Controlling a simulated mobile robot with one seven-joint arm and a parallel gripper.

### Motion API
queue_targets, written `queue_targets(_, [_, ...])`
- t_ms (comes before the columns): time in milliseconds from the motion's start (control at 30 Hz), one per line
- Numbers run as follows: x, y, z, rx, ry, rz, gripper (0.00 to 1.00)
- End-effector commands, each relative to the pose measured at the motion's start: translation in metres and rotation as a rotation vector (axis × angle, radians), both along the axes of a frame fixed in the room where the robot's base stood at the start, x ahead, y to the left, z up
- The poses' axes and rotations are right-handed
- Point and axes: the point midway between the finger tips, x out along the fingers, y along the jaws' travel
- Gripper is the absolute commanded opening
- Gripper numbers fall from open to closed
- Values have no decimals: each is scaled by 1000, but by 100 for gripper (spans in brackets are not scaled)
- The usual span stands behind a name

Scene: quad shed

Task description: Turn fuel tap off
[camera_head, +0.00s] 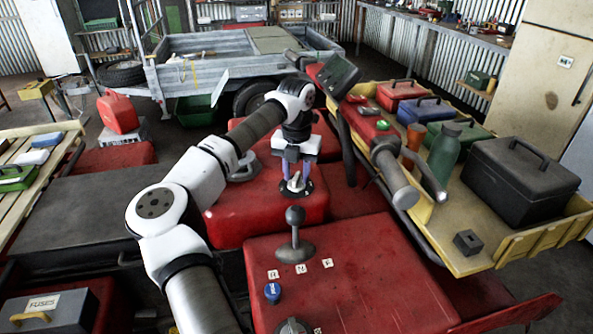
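My gripper (296,178) points down over a red quad body panel in the middle of the head view. Its two purplish fingers are apart. Just below and between the fingertips is a small silver fitting on a round black base (297,190); I cannot tell whether the fingers touch it, or whether it is the fuel tap. A round grey knob (292,327) is cut off at the bottom edge, and a blue knob (272,292) sits on the nearer red panel; neither is clearly marked as the tap.
A grey ball-topped lever (294,236) stands on the near red panel between my gripper and the blue knob. Handlebar grips (395,178) lie to the right. A yellow bench (480,240) holds toolboxes and a green bottle (444,150). A trailer (220,55) stands behind.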

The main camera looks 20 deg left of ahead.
Motion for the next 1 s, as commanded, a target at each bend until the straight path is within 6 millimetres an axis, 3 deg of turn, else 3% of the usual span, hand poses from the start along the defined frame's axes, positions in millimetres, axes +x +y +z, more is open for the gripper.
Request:
queue_targets(167, [0, 0, 0, 0, 0, 0, 31])
queue_targets(400, [0, 0, 0, 0, 0, 0, 0])
queue_targets(767, [0, 0, 0, 0, 0, -29, 0])
queue_targets(1000, [0, 0, 0, 1, 0, -153, 0])
